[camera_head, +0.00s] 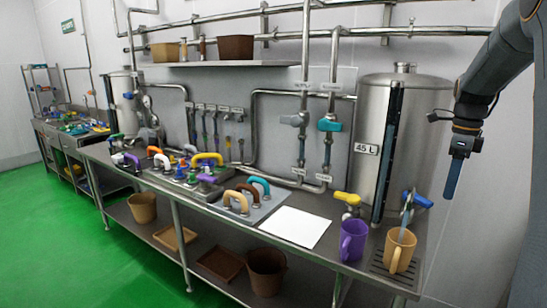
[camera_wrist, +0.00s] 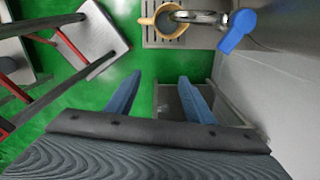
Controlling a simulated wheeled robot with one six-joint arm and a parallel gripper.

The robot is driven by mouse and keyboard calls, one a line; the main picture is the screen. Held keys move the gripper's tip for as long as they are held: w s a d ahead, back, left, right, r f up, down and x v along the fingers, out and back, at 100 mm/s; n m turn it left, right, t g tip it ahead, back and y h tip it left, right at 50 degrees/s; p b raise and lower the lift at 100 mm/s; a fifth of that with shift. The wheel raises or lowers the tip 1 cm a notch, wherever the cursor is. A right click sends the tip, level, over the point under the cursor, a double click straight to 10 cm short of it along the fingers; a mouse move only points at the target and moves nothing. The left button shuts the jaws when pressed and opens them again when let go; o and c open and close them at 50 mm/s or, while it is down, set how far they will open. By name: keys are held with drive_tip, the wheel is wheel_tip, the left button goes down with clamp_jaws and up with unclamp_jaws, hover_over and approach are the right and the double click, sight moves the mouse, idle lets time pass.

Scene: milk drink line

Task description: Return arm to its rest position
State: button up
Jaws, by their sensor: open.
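My gripper (camera_head: 454,178) hangs in the air at the right of the head view, its blue fingers pointing down, in front of the wall and right of the steel tank. In the wrist view its two blue fingers (camera_wrist: 160,80) are spread apart with nothing between them. My arm reaches down to it from the upper right. An orange mug (camera_head: 399,248) stands upright on the slotted drip tray (camera_head: 379,267), below and left of my gripper. It also shows in the wrist view (camera_wrist: 147,21), under the blue-handled tap (camera_wrist: 238,32). What the mug contains is not clear.
A purple mug (camera_head: 347,249) stands left of the drip tray. The tank (camera_head: 421,124) marked 45 L stands behind, with a yellow-handled tap (camera_head: 347,199). A white sheet (camera_head: 295,227) and colored handles lie along the steel counter. The green floor (camera_head: 82,238) in front looks clear.

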drive_tip(key=s+a+f+n+b, duration=0.25)
drive_tip(key=a+f+n, duration=0.4)
drive_tip(key=a, duration=0.35)
drive_tip(key=s+a+f+n+b, duration=0.2)
drive_tip(key=s+a+f+n, duration=0.1)
drive_tip(key=a+f+n, duration=0.5)
drive_tip(key=s+a+f+n+b, duration=0.2)
drive_tip(key=s+a+f+n, duration=0.2)
drive_tip(key=s+a+n, duration=0.2)
drive_tip(key=s+a+f+n+t+b, duration=0.1)
drive_tip(key=s+a+f+n, duration=0.3)
drive_tip(key=s+a+n, duration=0.2)
drive_tip(key=shift+s+a+f+b, duration=0.15)
drive_tip(key=shift+s+a+b, duration=0.25)
drive_tip(key=shift+s+a, duration=0.35)
idle(4.2)
